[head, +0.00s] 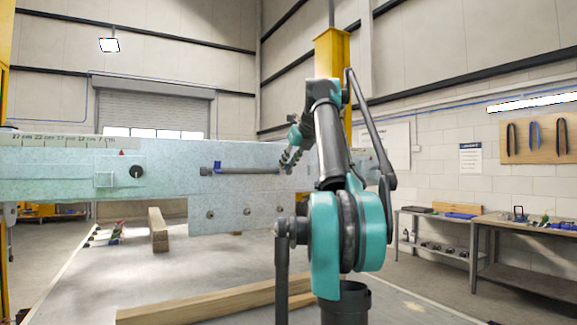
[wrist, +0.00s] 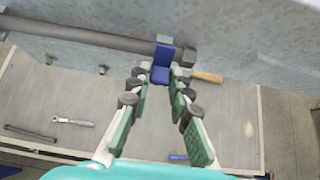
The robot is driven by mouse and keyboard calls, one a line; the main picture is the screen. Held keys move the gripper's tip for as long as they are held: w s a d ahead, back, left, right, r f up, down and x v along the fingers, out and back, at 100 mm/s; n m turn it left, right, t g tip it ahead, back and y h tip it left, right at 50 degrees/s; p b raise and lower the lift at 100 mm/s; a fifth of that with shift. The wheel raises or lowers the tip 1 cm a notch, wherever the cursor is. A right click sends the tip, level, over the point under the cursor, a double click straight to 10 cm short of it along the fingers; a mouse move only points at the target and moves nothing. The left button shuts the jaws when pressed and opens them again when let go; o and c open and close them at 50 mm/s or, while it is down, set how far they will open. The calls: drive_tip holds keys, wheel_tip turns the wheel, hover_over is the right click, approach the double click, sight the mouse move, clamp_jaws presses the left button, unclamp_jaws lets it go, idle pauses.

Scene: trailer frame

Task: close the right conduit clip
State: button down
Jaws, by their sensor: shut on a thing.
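A grey conduit (head: 245,171) runs level along the pale blue-green frame beam (head: 60,165); it also shows in the wrist view (wrist: 85,36), ending in a dark collar (wrist: 187,56). A blue clip (head: 217,165) sits near its left end in the head view. My gripper (head: 287,165) is at the right part of the conduit. In the wrist view, my gripper (wrist: 161,76) has its fingertips on both sides of a blue clip (wrist: 162,56) near the conduit's end, shut on it. Whether this clip is fully closed cannot be told. In the head view my gripper hides it.
Below in the wrist view, a wrench (wrist: 72,121), a dark bar (wrist: 30,133) and a wooden handle (wrist: 207,76) lie on a flat surface. A black knob (head: 136,172) is on the beam's left. Timbers (head: 210,303) lie in front; workbenches (head: 530,225) stand right.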

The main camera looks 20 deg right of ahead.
drive_tip(key=shift+w+r+g, duration=0.15)
drive_tip(key=shift+g, duration=0.25)
idle(0.4)
drive_tip(key=c, duration=1.4)
unclamp_jaws()
drive_tip(key=s+d+r, duration=0.1)
drive_tip(key=s, duration=0.6)
drive_tip(key=s+d+r, duration=0.2)
drive_tip(key=s, duration=0.6)
drive_tip(key=shift+s+r, duration=0.15)
drive_tip(key=shift+r, duration=0.1)
